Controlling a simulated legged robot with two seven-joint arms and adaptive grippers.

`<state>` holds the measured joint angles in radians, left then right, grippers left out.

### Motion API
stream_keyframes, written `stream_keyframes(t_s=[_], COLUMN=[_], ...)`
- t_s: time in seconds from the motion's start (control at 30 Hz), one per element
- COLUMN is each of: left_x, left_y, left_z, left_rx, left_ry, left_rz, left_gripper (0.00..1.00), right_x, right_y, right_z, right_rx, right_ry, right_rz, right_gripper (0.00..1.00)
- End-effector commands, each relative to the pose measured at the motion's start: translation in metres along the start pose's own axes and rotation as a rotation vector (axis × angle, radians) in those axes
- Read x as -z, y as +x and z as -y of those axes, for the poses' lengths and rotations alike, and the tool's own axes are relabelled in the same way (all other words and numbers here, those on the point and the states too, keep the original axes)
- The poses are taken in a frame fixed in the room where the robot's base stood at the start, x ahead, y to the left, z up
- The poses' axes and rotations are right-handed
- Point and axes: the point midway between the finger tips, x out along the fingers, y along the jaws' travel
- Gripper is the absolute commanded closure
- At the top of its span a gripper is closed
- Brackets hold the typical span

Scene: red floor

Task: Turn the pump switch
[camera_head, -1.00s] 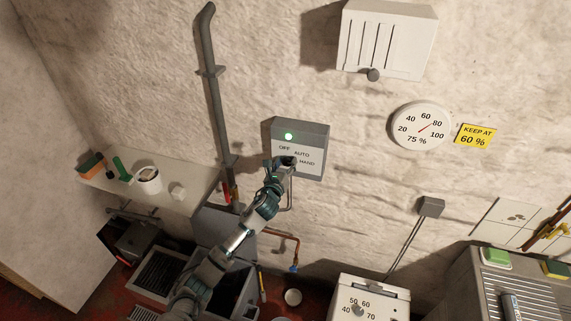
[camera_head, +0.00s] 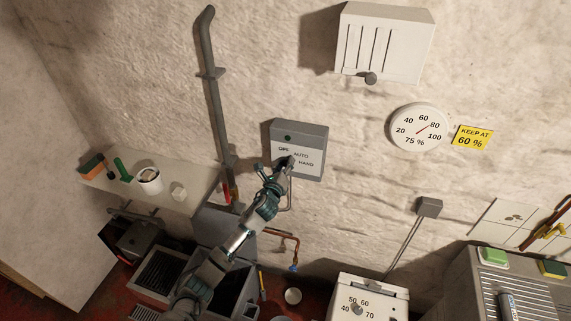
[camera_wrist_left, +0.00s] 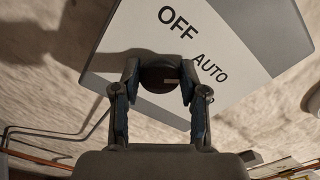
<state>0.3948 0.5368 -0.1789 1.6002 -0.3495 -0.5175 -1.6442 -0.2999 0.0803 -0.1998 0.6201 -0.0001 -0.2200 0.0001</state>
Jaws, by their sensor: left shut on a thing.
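The pump switch box (camera_head: 312,135) is a grey box on the wall with a white label reading OFF, AUTO and HAND. Its round indicator lamp (camera_head: 288,138) is dark. My left gripper (camera_head: 286,165) is at the lower left of the label. In the left wrist view, my left gripper (camera_wrist_left: 160,88) is shut on the dark round switch knob (camera_wrist_left: 158,76), one finger on each side. The box (camera_wrist_left: 255,25) fills the upper part of that view. My right gripper is not in view.
A vertical grey pipe (camera_head: 214,100) runs left of the box. A shelf (camera_head: 190,190) with a mug (camera_head: 149,181) stands further left. A round gauge (camera_head: 418,127), yellow note (camera_head: 473,138) and white vent box (camera_head: 385,42) are on the wall at right.

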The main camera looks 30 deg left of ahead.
Motion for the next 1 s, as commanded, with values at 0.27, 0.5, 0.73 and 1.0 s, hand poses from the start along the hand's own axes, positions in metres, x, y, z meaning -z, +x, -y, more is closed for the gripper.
stream_keyframes(t_s=[0.27, 0.5, 0.73, 1.0], left_x=[-0.0002, 0.0000, 0.0001, 0.0001], left_y=[0.0001, 0.0001, 0.0001, 0.0001], left_z=[-0.0019, -0.0025, -0.0027, -0.0022], left_rx=[-0.004, -0.004, -0.005, -0.004], left_ry=[-0.127, -0.165, -0.166, -0.166], left_rz=[0.000, 0.001, 0.001, 0.000], left_gripper=[0.92, 0.92, 0.92, 0.33], right_x=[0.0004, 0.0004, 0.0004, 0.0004], right_y=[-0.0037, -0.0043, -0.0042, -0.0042], right_z=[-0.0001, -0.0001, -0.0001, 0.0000], right_rx=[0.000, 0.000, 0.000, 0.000], right_ry=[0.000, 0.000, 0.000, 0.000], right_rz=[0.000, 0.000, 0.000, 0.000], right_gripper=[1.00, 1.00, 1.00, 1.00])
